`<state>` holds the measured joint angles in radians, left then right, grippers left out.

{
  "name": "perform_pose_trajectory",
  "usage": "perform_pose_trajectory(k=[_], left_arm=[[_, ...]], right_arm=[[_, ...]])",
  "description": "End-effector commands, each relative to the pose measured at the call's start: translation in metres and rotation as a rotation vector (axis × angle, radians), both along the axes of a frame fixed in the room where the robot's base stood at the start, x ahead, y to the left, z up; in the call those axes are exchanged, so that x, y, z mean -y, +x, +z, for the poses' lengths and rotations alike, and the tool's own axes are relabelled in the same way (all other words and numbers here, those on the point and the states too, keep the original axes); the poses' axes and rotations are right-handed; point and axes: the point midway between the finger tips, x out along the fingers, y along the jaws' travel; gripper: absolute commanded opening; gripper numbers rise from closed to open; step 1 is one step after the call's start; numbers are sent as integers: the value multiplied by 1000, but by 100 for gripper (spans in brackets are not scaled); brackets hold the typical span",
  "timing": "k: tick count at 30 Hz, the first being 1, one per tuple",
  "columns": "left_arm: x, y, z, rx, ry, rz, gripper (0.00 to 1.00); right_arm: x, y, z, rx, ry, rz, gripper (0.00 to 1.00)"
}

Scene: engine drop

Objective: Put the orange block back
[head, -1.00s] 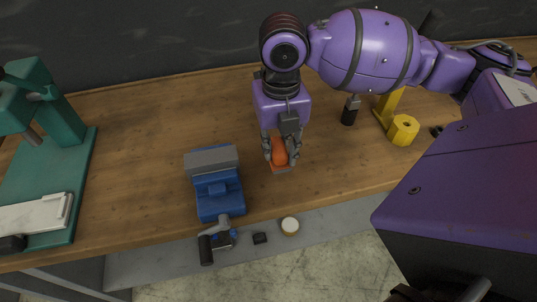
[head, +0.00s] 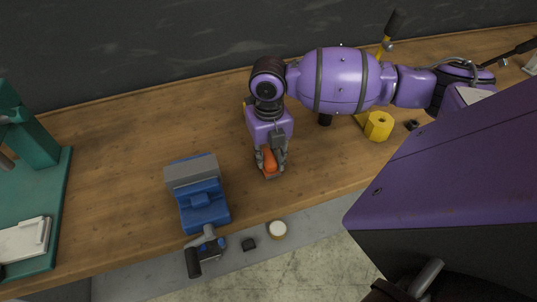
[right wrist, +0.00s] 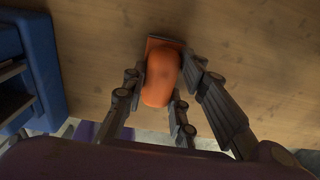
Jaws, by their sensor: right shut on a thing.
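The orange block (head: 270,160) is between the fingers of my right gripper (head: 271,168) in the head view, low over the wooden workbench. In the right wrist view the orange block (right wrist: 160,78) is a rounded piece with a flat orange-brown part at its far end. The fingers of my right gripper (right wrist: 155,95) are closed on both sides of it. I cannot tell whether the block touches the bench. My left gripper is not in view.
A blue vise (head: 200,195) stands left of my right gripper, and its edge (right wrist: 35,70) shows in the wrist view. A teal press (head: 35,215) is at far left. A yellow part (head: 379,126) stands to the right. The wooden bench (head: 115,150) is clear between press and vise.

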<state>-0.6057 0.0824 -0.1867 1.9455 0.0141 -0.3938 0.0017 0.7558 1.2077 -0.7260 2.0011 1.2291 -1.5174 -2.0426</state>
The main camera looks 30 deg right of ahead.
Motion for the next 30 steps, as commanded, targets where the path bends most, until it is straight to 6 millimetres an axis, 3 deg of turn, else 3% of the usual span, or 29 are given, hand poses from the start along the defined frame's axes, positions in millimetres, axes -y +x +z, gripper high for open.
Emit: perform_pose_trajectory(k=[5, 6, 10, 21, 30], left_arm=[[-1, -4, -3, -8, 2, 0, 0], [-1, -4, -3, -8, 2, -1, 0], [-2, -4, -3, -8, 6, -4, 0], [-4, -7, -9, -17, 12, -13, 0], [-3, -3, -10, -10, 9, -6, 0]], right_arm=[[0, 0, -6, -1, 0, 0, 0], [0, 0, -6, -1, 0, 0, 30], [0, 0, -6, -1, 0, 0, 45], [0, -1, -7, -4, 0, 0, 45], [3, 2, 46, -1, -1, 0, 45]])
